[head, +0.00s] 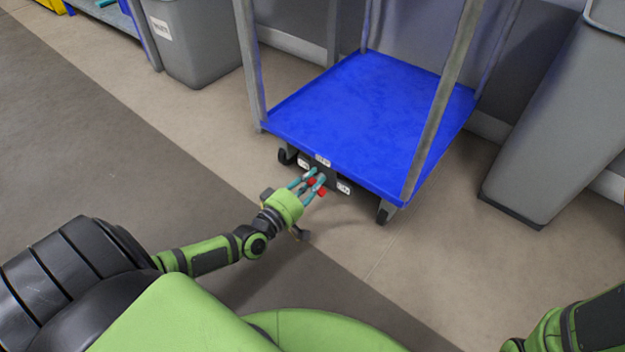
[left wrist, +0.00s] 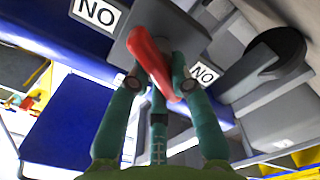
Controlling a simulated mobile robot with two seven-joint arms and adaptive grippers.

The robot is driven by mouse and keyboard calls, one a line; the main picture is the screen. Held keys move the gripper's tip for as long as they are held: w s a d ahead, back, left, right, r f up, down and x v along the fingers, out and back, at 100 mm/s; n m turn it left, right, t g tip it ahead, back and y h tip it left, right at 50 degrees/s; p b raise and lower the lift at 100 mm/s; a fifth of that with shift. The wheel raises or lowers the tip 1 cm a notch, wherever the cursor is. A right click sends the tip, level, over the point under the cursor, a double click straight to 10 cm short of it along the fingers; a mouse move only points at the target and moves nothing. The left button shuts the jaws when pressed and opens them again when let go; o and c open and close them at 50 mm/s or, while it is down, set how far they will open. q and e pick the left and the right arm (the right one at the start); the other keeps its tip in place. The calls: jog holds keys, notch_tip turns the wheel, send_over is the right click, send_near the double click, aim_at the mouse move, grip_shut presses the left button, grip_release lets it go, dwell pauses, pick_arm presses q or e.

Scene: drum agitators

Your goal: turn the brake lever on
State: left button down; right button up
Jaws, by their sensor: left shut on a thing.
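The red brake lever (head: 322,191) sits at the front edge of the blue cart (head: 370,110), by a dark plate (head: 325,174) with small white labels. In the left wrist view the lever (left wrist: 146,50) runs up from between the teal fingers, against a grey plate. Labels reading NO stand on either side of it. My left gripper (head: 314,184) reaches in from the lower left and is shut on the lever; its fingers (left wrist: 158,88) lie around the lever's lower part in the wrist view. The fingers partly hide the lever in the head view. My right gripper is out of view.
The cart has tall grey posts (head: 440,105) and dark casters (head: 384,212). Grey bins stand at the back left (head: 195,45) and right (head: 565,120). The floor in front and to the right of the cart is clear.

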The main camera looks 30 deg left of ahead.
pick_arm(q)
jog(key=n, duration=0.3)
jog(key=shift+a+f, duration=0.1)
jog(key=shift+a, duration=0.05)
jog(key=shift+f+n+b, duration=0.1)
jog(key=shift+n+b, duration=0.2)
jog(key=shift+n, duration=1)
jog(key=c, duration=1.1)
grip_release()
jog(key=s+a, duration=0.1)
jog(key=s, duration=1.1)
